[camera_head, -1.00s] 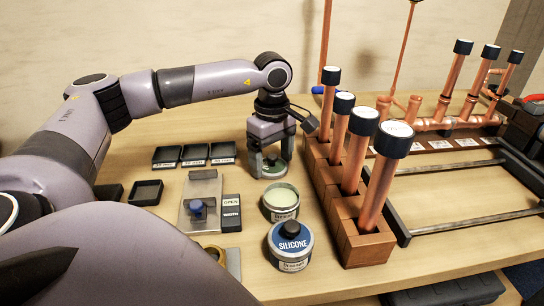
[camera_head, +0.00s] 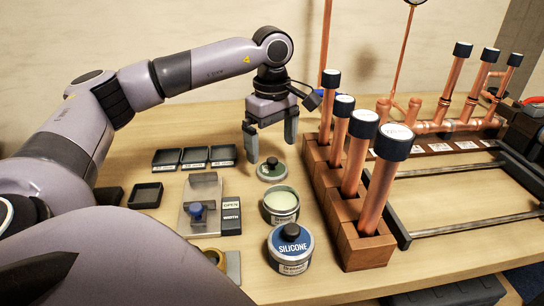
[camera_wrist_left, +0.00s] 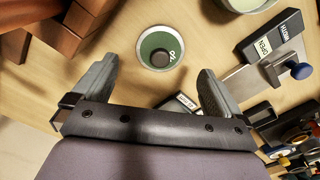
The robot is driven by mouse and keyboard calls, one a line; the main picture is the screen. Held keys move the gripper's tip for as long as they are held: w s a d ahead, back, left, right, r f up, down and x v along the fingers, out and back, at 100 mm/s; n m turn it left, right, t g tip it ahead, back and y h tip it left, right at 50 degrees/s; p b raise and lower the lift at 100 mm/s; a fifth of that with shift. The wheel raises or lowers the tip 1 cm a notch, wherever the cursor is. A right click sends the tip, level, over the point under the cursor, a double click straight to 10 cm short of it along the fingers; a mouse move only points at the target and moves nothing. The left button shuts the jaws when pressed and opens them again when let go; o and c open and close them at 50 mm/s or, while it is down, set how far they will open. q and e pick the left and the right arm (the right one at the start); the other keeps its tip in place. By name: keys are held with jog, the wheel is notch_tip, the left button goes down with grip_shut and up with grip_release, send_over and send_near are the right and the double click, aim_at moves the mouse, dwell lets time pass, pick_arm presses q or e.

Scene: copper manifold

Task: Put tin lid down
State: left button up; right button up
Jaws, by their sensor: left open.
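The tin lid (camera_head: 271,171), round and green with a dark knob, lies flat on the table just behind the open tin (camera_head: 281,206). It also shows in the left wrist view (camera_wrist_left: 160,48), with a pale rim. My left gripper (camera_head: 272,150) is open and empty above the lid, its fingers apart and clear of it. In the left wrist view its fingertips (camera_wrist_left: 155,72) stand either side of the lid. The open tin holds pale green paste. My right gripper is not in view.
A closed silicone tin (camera_head: 290,249) stands in front of the open one. A wooden block row (camera_head: 345,225) with capped copper pipes stands close on the right. Small black trays (camera_head: 195,157) and a metal plate with a blue knob (camera_head: 200,190) lie left.

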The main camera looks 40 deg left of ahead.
aim_at(271, 159)
pick_arm(q)
notch_tip(271, 159, up, 7)
dwell(0.3)
jog(key=shift+s, duration=0.1)
dwell(0.4)
